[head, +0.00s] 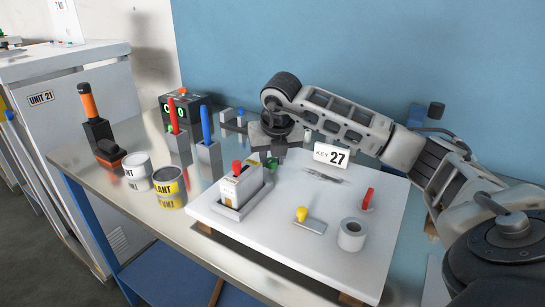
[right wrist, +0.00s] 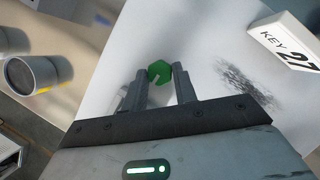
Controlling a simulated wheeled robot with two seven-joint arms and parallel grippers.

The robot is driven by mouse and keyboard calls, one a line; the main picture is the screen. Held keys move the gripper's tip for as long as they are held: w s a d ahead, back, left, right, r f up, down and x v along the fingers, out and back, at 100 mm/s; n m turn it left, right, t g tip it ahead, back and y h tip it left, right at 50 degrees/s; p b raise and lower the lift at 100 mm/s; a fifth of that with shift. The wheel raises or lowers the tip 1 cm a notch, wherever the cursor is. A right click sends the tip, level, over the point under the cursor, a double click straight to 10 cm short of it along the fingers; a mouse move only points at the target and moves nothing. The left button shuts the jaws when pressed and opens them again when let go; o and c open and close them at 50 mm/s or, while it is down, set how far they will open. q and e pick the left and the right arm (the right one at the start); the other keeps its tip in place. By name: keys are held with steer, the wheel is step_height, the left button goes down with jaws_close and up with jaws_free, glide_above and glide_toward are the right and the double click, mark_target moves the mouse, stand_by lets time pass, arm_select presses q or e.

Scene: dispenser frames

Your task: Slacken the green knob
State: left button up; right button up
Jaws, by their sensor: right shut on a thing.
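The green knob (head: 272,163) shows as a small patch below my right gripper (head: 275,150) in the head view, at the back left of the white board. In the right wrist view the green knob (right wrist: 159,71) lies between the fingertips of my right gripper (right wrist: 160,82). It looks faceted and has a pale line on its face. The two fingers stand on either side of it and are shut on it. What the knob is mounted on is mostly hidden. My left gripper is not in view.
On the white board (head: 270,250) are a white dispenser with a red top (head: 240,186), a yellow knob (head: 302,213), a red handle (head: 368,198) and a tape roll (head: 351,234). A "KEY 27" sign (head: 331,156) stands right of the gripper. Cans (head: 168,187) stand left.

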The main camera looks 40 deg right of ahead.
steer(key=o, duration=1)
steer(key=v, duration=1.6)
